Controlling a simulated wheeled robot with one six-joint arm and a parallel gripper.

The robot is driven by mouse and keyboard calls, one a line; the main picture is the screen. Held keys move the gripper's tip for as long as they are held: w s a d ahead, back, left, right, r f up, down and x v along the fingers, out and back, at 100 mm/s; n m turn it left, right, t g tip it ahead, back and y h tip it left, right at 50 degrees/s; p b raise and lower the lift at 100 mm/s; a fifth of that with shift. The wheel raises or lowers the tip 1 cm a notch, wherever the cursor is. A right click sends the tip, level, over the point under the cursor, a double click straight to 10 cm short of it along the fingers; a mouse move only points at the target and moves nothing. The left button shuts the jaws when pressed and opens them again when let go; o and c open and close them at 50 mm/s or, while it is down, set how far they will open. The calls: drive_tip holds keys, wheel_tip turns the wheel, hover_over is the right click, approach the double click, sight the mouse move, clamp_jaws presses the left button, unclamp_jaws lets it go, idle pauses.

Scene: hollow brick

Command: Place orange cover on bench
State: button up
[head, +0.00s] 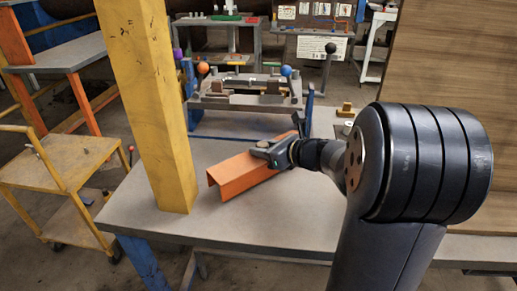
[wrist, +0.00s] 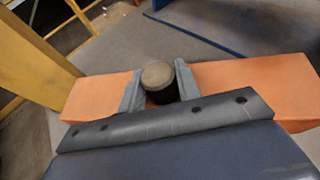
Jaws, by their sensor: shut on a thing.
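The orange cover (head: 240,173) is a long channel-shaped piece with its open side facing down. It is at the grey bench top (head: 228,220), just right of the yellow post; I cannot tell whether it touches the surface. The cover's far end is partly hidden behind my gripper in the head view.
A yellow post (head: 155,110) stands at the bench's front left, close to the cover's left end. A blue and grey fixture (head: 245,100) with coloured knobs stands behind. A yellow cart (head: 60,165) is at left. Bare bench top lies in front of the cover.

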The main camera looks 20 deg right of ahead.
drive_tip(key=shift+x, duration=1.15)
drive_tip(key=shift+s+d+f, duration=0.1)
drive_tip(key=shift+s+f, duration=0.05)
drive_tip(key=shift+f+b, duration=0.25)
drive_tip(key=shift+b, duration=0.1)
drive_tip(key=o, duration=1.1)
drive_tip(key=shift+r, duration=0.1)
drive_tip(key=shift+c, duration=0.2)
drive_tip(key=shift+r, duration=0.1)
drive_tip(key=shift+s+d+r+p, duration=0.15)
drive_tip(key=shift+s+p, duration=0.05)
drive_tip(key=shift+p, duration=0.15)
drive_tip(key=v, duration=1.1)
drive_tip(key=shift+s, duration=0.2)
